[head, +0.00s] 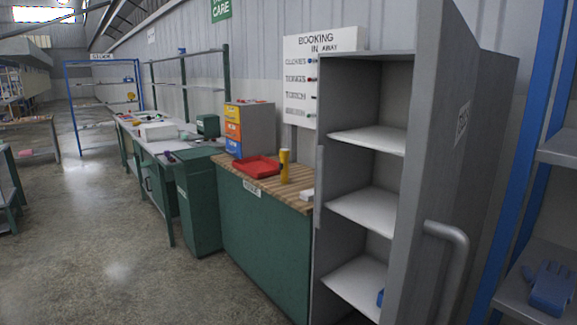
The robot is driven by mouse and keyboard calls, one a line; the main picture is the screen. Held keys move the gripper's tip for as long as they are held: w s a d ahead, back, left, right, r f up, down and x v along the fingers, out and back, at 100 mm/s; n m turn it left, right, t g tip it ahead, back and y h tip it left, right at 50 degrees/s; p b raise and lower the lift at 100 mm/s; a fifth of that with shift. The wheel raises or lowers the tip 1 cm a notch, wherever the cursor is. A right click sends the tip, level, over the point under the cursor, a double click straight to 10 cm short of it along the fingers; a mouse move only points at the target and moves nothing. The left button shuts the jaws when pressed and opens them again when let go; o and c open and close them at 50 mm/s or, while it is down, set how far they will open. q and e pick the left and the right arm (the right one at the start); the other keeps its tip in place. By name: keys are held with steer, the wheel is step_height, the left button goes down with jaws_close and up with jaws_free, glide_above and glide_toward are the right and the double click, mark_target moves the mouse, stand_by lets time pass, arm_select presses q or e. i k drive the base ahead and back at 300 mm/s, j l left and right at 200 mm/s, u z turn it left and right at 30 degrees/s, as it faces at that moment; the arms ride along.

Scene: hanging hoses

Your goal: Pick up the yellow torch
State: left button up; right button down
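The yellow torch (284,167) stands upright on the wooden top of a green cabinet (267,222), in the middle of the head view. It has a dark mark partway up its side. It stands just right of a red tray (256,167), and a small white object (307,194) lies to its right, near the open grey locker. Neither of my grippers shows in this view.
An open grey locker (366,208) with white shelves stands right of the cabinet, its door (440,150) swung toward me. A drawer unit (249,128) stands behind the tray. A blue glove (550,288) lies far right. The floor (110,240) at left is clear.

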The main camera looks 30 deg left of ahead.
mark_target(284, 153)
steer(key=j+z, duration=0.15)
steer(key=j, duration=0.4)
steer(key=k+j+z, duration=0.1)
steer(key=j, duration=0.4)
steer(key=i+j+u, duration=0.1)
steer(key=i+j, duration=0.7)
steer(key=i, duration=0.2)
